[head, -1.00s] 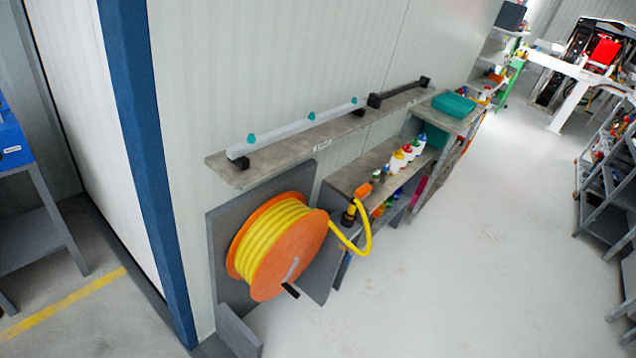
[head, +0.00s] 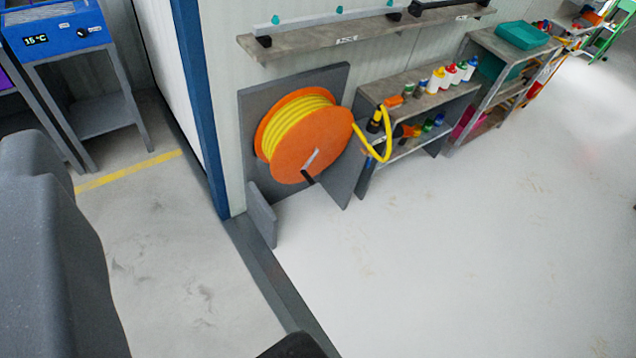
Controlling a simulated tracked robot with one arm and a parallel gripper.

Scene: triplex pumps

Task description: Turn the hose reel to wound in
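The hose reel (head: 306,140) is mounted upright on a dark grey backing panel (head: 249,122) against the wall. It has orange round flanges, with yellow hose wound between them. A grey crank arm with a black handle (head: 308,177) sits on its front face, pointing down and slightly left. A loose yellow hose end (head: 386,145) leaves the right side and loops beside the shelf. No gripper fingers can be made out. A large dark grey shape at the left edge and a black one at the bottom look like parts of my own arm, apart from the reel.
A shelf (head: 425,103) with several bottles stands right of the reel, below a long wall ledge (head: 330,40). A grey plate (head: 262,215) stands below the reel. A blue post (head: 200,110) and a low floor sill (head: 262,280) lie left. The white floor (head: 480,260) is clear.

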